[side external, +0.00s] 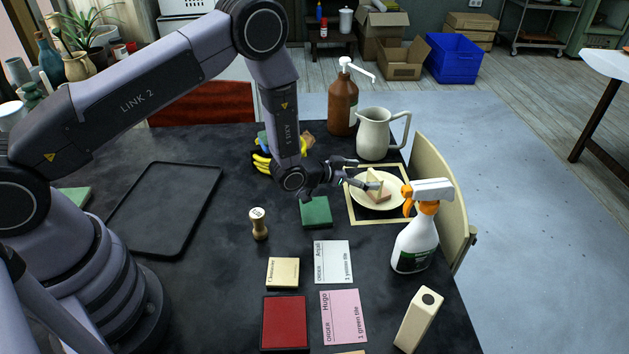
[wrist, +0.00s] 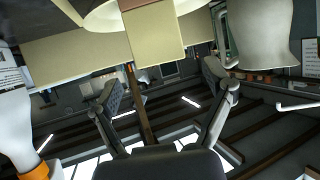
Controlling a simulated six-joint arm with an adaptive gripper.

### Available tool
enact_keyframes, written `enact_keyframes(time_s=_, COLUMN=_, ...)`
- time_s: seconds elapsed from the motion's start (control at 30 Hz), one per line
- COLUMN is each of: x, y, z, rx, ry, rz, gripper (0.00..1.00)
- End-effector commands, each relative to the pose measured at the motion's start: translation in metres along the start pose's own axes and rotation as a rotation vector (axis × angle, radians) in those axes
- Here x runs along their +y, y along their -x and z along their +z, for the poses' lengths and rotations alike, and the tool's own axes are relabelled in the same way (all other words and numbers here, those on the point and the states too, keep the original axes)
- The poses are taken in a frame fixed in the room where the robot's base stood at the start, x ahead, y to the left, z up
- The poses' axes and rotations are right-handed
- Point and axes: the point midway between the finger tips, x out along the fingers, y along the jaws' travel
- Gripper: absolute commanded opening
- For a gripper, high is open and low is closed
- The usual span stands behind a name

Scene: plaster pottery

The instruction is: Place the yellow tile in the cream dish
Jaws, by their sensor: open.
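The pale yellow tile (side external: 374,187) stands tilted in the round cream dish (side external: 396,200), within the dish's rim. In the wrist view the tile (wrist: 153,38) shows large at the top centre, with part of the cream dish (wrist: 104,17) behind it. My gripper (side external: 360,174) is at the dish's left side, close to the tile. In the wrist view its two fingers (wrist: 162,85) are spread apart with nothing between them, and the tile appears beyond them. The fingers partly hide the tile in the side view, so I cannot tell whether they touch it.
A cream-bordered mat (side external: 366,217) lies under the dish. A green tile (side external: 316,213) lies left of it. A white pitcher (side external: 374,135), brown pump bottle (side external: 342,105) and spray bottle (side external: 415,245) stand close by. A black tray (side external: 165,205) lies left.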

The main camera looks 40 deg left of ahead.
Motion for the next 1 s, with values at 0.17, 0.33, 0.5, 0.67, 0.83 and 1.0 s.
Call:
enact_keyframes(time_s=0.17, x=-0.001, y=0.041, z=0.0, rx=-0.002, ry=0.0, rz=-0.002, gripper=0.81)
enact_keyframes(time_s=0.33, x=-0.001, y=0.069, z=0.0, rx=-0.002, ry=0.0, rz=-0.001, gripper=0.81)
enact_keyframes(time_s=0.5, x=-0.002, y=0.083, z=-0.004, rx=-0.003, ry=-0.002, rz=-0.004, gripper=0.81)
enact_keyframes(time_s=0.67, x=-0.015, y=0.094, z=-0.045, rx=-0.045, ry=-0.012, rz=-0.038, gripper=0.81)
enact_keyframes(time_s=0.83, x=-0.041, y=0.14, z=-0.117, rx=-0.164, ry=-0.007, rz=-0.118, gripper=0.81)
enact_keyframes(time_s=1.0, x=-0.055, y=0.218, z=-0.169, rx=-0.293, ry=0.032, rz=-0.197, gripper=0.81)
